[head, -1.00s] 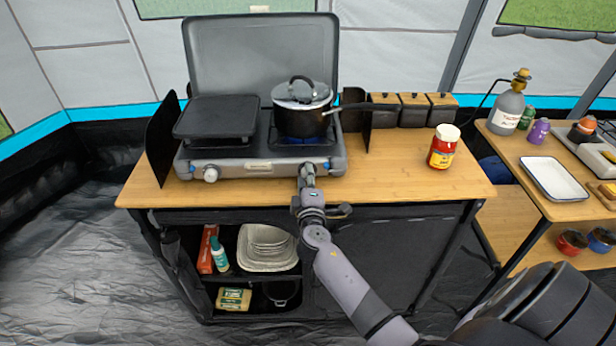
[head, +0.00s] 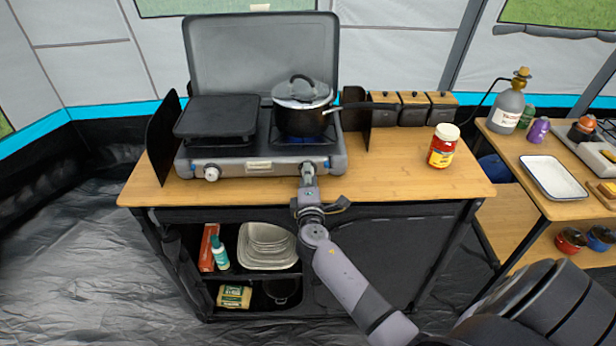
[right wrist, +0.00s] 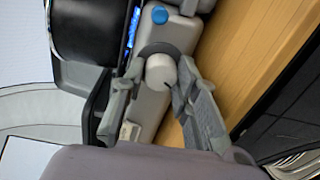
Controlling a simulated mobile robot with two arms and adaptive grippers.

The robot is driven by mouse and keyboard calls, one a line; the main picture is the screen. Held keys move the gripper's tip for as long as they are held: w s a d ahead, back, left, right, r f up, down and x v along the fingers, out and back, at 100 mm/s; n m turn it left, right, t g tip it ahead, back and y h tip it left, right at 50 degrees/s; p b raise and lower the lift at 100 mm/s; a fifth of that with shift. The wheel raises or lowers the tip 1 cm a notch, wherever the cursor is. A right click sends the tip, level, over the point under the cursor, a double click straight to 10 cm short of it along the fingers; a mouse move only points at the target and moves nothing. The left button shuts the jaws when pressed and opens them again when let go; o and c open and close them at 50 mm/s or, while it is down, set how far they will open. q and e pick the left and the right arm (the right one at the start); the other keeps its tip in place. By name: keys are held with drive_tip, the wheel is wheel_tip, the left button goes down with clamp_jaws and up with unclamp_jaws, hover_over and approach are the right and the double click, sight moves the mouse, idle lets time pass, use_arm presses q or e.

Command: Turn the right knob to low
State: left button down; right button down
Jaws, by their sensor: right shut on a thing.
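The two-burner camp stove (head: 258,167) stands on the wooden counter. Its right knob, a pale round knob (right wrist: 160,70) with a dark pointer mark, sits between the two fingers of my right gripper (right wrist: 160,88) in the right wrist view. The gripper is shut on it. In the head view, my right gripper (head: 308,170) reaches the stove's front at the right, and it mostly hides the knob there. Blue flame (right wrist: 132,27) shows beneath the pot. The left knob (head: 211,173) is free. My left gripper is not in view.
A lidded pot (head: 302,120) sits on the right burner, its handle pointing right. A black griddle (head: 217,117) covers the left burner. A red jar (head: 442,152) stands on the counter's right. Open shelves (head: 232,275) are below the counter.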

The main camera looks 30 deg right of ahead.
drive_tip(key=c, duration=1.2)
unclamp_jaws()
drive_tip(key=shift+c, duration=0.2)
drive_tip(key=shift+s+f, duration=0.1)
drive_tip(key=shift+s+a, duration=0.1)
drive_tip(key=shift+a, duration=0.05)
drive_tip(key=v, duration=0.7)
drive_tip(key=shift+s+a+r, duration=0.15)
drive_tip(key=shift+s+r, duration=0.1)
